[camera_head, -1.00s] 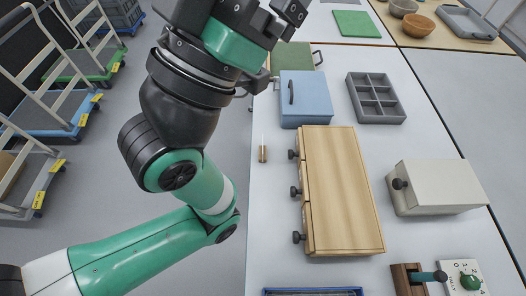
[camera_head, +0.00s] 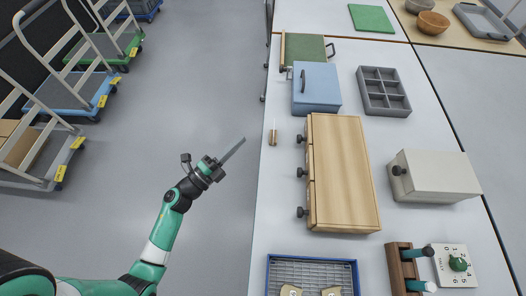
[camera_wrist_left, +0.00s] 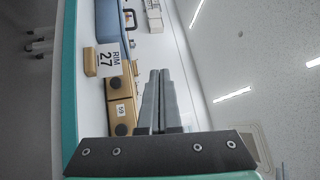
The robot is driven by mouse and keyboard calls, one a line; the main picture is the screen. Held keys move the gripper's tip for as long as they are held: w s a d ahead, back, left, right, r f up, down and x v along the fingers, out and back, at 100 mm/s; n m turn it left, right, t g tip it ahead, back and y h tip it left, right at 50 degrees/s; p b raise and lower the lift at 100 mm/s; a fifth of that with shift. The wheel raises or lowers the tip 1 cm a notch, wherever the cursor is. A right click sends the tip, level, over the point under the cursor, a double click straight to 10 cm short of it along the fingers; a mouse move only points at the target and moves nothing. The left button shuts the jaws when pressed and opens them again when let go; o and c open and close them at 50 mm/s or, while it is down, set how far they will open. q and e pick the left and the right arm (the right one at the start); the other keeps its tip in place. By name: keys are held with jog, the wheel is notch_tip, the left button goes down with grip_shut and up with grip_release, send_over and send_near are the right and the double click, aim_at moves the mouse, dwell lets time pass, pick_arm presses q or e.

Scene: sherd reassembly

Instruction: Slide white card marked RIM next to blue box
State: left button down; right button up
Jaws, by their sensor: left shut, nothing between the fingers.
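The white card marked RIM 27 (camera_wrist_left: 109,60) stands in a small wooden block (camera_wrist_left: 90,62) in the left wrist view. In the head view the card and block (camera_head: 272,137) show small and edge-on, near the table's left edge. The blue box (camera_head: 317,90) with a dark handle lies beyond the card and to its right, apart from it. Its blue side also shows in the left wrist view (camera_wrist_left: 108,20). My left gripper (camera_head: 243,141) is shut and empty, left of the table edge, pointing toward the card. My right gripper is not in view.
A wooden drawer cabinet (camera_head: 345,175) with dark knobs stands right of the card. A green box (camera_head: 302,50) is behind the blue box. A grey divided tray (camera_head: 384,92) and white box (camera_head: 435,177) are further right. A blue-rimmed tray (camera_head: 312,258) is at the front.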

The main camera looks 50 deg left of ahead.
aim_at(266, 155)
pick_arm(q)
jog(key=s+d+f+m+g+h, duration=0.25)
jog(key=s+d+f, duration=0.25)
jog(key=f, duration=0.4)
jog(key=w+b, duration=0.1)
jog(key=w, duration=0.2)
jog(key=w+b, duration=0.1)
jog(key=w, duration=0.2)
jog(key=w+d+b, duration=0.1)
jog(key=w, duration=0.2)
jog(key=shift+w+f, duration=0.2)
jog(key=shift+w, duration=0.2)
jog(key=shift+n, duration=0.25)
jog(key=shift+w+a+r+b, duration=0.1)
jog(key=shift+w+a+b, duration=0.2)
jog(key=shift+w+a, duration=0.5)
jog(key=shift+w+a+r+b, duration=0.1)
jog(key=shift+w+a+b, duration=0.2)
jog(key=shift+w+a, duration=0.45)
jog(key=shift+w+d, duration=0.15)
jog(key=shift+d, duration=0.05)
